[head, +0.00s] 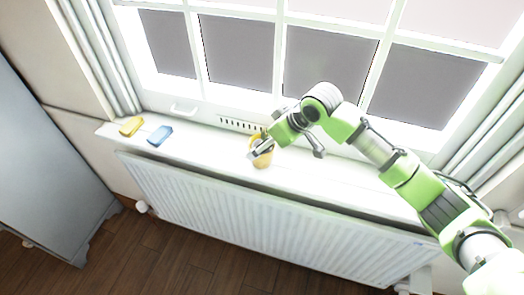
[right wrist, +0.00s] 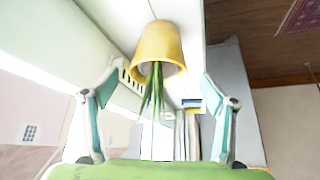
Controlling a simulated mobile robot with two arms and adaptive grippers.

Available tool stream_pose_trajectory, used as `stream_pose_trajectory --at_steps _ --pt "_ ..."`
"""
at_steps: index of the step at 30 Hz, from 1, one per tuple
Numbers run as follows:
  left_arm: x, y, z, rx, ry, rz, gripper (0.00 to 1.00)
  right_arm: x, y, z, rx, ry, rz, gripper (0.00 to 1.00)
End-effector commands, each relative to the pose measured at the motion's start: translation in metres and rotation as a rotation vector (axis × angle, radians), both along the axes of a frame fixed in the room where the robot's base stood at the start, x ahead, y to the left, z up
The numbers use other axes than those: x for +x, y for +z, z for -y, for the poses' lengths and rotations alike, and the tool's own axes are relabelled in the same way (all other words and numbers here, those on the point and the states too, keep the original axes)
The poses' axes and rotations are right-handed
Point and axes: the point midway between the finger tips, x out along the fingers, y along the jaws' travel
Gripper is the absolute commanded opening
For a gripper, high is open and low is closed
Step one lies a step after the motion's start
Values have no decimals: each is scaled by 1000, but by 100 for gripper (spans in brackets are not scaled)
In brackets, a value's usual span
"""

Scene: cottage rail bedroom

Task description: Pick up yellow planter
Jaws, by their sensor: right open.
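The yellow planter (head: 262,158) stands on the white windowsill below the window, partly covered by my right gripper in the head view. In the right wrist view the yellow planter (right wrist: 158,48) has green leaves hanging from its mouth and lies ahead, between the two fingers. My right gripper (head: 262,146) is open and close to the planter; its two fingers (right wrist: 160,90) stand apart on either side in the right wrist view. I cannot tell whether either finger touches it. My left gripper is not in view.
A yellow block-like item (head: 131,126) and a blue one (head: 160,136) lie on the left part of the windowsill (head: 205,146). A white radiator (head: 240,215) is below the sill. A grey cabinet (head: 45,165) stands at the left. The sill between blue item and planter is clear.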

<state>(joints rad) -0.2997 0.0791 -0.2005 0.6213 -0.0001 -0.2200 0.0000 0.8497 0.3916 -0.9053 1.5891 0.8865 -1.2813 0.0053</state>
Motion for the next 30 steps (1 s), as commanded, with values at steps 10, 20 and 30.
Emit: stream_pose_trajectory --at_steps 10,20,30 --pt "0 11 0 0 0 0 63 14 -26 -13 0 1 1 78" --pt "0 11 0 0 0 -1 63 14 -27 -13 0 1 1 44" --pt "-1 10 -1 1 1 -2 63 14 -25 -13 1 0 3 33"
